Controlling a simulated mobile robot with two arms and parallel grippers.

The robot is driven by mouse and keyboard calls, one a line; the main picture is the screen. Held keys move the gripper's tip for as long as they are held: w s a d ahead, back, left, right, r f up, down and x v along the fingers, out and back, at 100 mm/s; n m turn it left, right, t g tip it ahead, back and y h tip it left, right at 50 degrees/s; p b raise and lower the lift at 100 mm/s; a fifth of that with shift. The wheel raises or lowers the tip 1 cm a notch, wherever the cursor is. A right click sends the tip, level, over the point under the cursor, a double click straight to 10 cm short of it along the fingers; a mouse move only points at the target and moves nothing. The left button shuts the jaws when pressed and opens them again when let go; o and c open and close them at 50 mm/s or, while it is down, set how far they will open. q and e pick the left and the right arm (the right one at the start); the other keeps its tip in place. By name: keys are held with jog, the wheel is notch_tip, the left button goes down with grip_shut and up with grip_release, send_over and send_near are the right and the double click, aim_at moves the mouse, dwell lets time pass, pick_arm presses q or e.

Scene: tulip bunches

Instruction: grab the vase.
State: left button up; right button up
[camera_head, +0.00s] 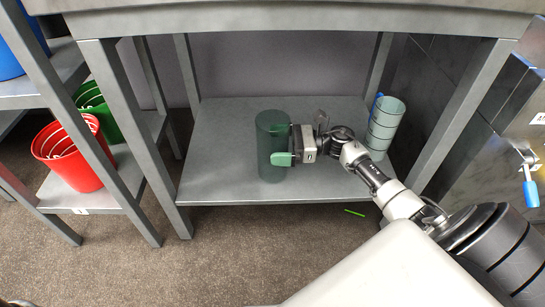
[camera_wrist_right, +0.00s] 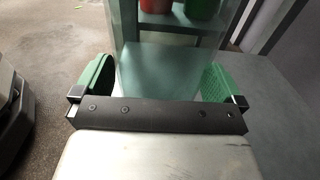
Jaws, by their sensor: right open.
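The vase (camera_head: 265,148) is a clear dark green glass cylinder. It stands upright on the lower grey shelf, left of its middle. My right gripper (camera_head: 281,145) reaches in from the right at the vase's side, with one green finger pad in front of the glass. In the right wrist view the see-through vase (camera_wrist_right: 165,65) fills the space between the pads of my open right gripper (camera_wrist_right: 160,84), one pad on each side. I cannot tell whether either pad touches the glass. My left gripper is not in view.
A stack of pale green ringed containers (camera_head: 384,125) stands at the shelf's right, beside something blue. Table legs frame the grey shelf (camera_head: 215,185). Red buckets (camera_head: 75,155) and green buckets (camera_head: 95,108) stand on the left rack. A green stem-like piece (camera_head: 354,212) lies on the floor.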

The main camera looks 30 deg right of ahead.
jog(key=shift+w+a, duration=0.2)
jog(key=shift+a, duration=0.1)
jog(key=shift+c, duration=0.5)
jog(key=shift+r, duration=0.1)
jog(key=c, duration=0.8)
